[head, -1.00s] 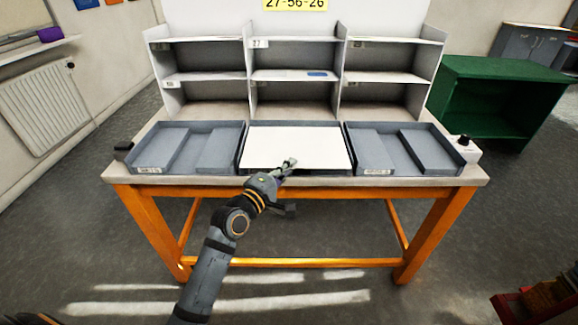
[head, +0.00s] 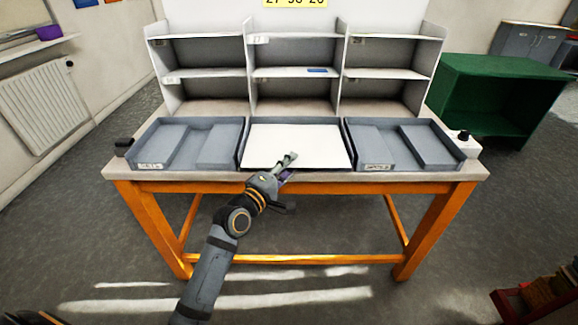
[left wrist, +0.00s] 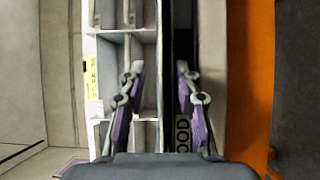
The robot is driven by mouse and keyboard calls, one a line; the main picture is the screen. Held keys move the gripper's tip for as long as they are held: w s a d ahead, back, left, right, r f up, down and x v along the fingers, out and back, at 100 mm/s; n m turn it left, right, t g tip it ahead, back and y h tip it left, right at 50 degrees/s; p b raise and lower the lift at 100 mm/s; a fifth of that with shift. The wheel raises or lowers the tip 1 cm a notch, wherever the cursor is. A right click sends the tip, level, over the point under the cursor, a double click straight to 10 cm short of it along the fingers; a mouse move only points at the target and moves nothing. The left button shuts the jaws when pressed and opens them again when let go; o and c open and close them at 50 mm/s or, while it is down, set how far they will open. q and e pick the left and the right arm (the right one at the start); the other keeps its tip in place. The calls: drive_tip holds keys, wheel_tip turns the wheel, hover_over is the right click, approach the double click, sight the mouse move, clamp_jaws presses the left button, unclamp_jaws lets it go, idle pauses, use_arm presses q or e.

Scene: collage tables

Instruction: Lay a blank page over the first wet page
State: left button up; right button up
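A flat white sheet or board (head: 295,138) lies in the middle of the table between two grey trays; I cannot tell whether it is one page or several. No print or wetness shows on it. My left gripper (head: 291,158) is over the sheet's front edge, a little right of its middle. In the left wrist view its purple-padded fingers (left wrist: 160,85) stand apart with nothing held between them. Whether the fingers touch the sheet cannot be told. My right gripper is not in view.
The left tray (head: 186,122) and right tray (head: 392,122) hold grey blocks or dividers. A white shelf unit (head: 250,60) stands behind, with a small blue item (head: 317,71) on its middle shelf. A dark knob (head: 123,146) sits at the table's left edge. A green cabinet (head: 495,70) stands at right.

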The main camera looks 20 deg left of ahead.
use_arm(q)
drive_tip(key=v, duration=0.7)
drive_tip(key=shift+s, duration=0.25)
